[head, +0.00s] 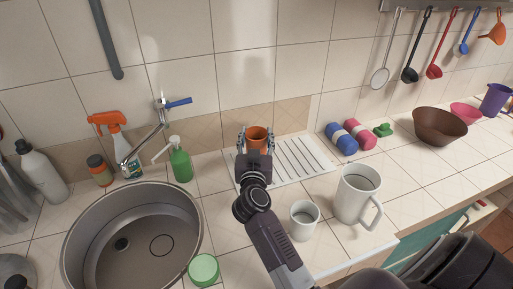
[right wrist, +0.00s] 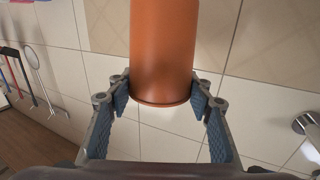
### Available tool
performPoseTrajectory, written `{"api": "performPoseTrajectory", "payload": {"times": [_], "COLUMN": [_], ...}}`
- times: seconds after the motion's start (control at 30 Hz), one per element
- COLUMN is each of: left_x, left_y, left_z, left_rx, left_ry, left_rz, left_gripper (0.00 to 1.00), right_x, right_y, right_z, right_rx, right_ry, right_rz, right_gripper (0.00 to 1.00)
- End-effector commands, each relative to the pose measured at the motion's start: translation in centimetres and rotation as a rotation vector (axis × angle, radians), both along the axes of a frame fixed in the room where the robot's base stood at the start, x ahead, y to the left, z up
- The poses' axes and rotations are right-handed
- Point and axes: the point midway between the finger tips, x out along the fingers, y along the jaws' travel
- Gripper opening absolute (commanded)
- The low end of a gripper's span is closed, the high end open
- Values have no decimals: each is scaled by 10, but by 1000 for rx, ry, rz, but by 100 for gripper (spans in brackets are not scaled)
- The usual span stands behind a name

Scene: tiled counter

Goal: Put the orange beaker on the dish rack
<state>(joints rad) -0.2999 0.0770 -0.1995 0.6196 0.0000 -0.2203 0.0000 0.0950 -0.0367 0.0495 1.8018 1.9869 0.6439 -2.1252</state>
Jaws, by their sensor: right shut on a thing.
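The orange beaker (head: 257,134) is between the fingers of my right gripper (head: 256,143), at the back left part of the white ribbed dish rack (head: 312,158). In the right wrist view, the beaker (right wrist: 165,45) sits between both blue-padded fingers of the gripper (right wrist: 162,90), which is shut on it. In the head view, my gripper and wrist hide the beaker's lower part. I cannot tell whether it touches the rack or hangs just above it. My left gripper is not in view.
A green soap bottle (head: 181,162) and the sink (head: 75,238) are left of the rack. A white cup (head: 304,222) and a white jug (head: 352,203) stand in front. Blue (head: 341,139) and pink (head: 360,135) rolls lie to its right. The rack's right part is bare.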

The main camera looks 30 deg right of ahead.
Motion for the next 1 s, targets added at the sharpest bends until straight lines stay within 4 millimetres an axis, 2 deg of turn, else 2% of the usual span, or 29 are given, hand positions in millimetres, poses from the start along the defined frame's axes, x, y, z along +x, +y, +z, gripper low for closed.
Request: {"api": "performPoseTrajectory", "payload": {"times": [0.03, 0.2, 0.63, 0.67, 0.7, 0.8, 1.0], "left_x": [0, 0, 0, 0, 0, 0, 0], "left_y": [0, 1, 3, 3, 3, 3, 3], "left_z": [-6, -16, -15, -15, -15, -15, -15], "left_rx": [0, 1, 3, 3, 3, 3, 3], "left_ry": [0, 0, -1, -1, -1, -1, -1], "left_rz": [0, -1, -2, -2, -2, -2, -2], "left_gripper": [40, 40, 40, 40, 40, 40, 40], "right_x": [0, 0, 0, 0, 0, 0, 0], "right_y": [0, 0, 0, 0, 0, 0, 0], "right_z": [-14, -36, -40, -40, -40, -40, -39], "right_rx": [1, 0, -1, -1, -1, 0, 0], "right_ry": [7, 5, 3, 3, 3, 3, 3], "right_rz": [-1, -1, 0, 0, 0, 0, 0], "right_gripper": [20, 20, 20, 49, 54, 64, 64]}}
